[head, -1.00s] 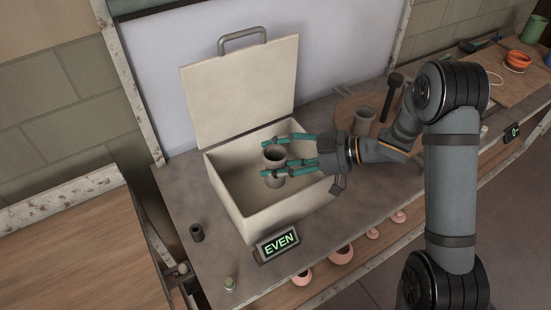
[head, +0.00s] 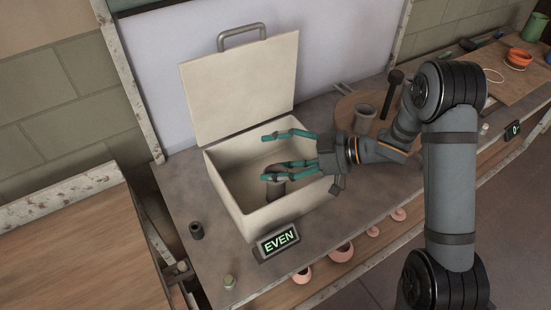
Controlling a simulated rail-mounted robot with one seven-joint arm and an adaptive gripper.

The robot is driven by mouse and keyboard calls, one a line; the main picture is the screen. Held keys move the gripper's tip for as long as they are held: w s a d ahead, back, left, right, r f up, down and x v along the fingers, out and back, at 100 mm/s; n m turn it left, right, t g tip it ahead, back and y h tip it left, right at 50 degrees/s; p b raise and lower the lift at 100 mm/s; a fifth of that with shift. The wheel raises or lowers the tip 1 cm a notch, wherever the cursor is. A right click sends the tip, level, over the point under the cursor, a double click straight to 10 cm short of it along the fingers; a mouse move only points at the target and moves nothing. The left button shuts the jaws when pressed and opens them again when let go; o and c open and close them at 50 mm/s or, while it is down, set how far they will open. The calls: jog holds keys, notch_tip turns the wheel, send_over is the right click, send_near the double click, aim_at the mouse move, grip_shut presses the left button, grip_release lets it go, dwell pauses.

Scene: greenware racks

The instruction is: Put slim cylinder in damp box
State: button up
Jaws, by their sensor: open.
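The damp box (head: 222,190) is a cream, open box with its lid (head: 240,92) raised at the back. A slim grey cylinder (head: 276,188) stands inside the box, partly hidden by a finger of my gripper. My gripper (head: 265,157) reaches over the box from the right. Its green fingers are spread open, with the cylinder below and beside the nearer finger. Whether that finger touches the cylinder I cannot tell.
A grey cup (head: 363,119) stands on a round wooden board (head: 345,112) right of the box. A sign reading EVEN (head: 278,241) sits in front of the box. A small dark cup (head: 196,230) stands left. Pink pots (head: 341,253) sit on a lower shelf.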

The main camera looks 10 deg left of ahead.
jog(key=shift+r, duration=0.1)
jog(key=shift+r+v, duration=0.2)
jog(key=shift+v, duration=0.9)
jog(key=shift+r+v, duration=0.25)
jog(key=shift+v, duration=0.85)
jog(key=shift+a+p, duration=0.2)
jog(key=shift+p, duration=0.15)
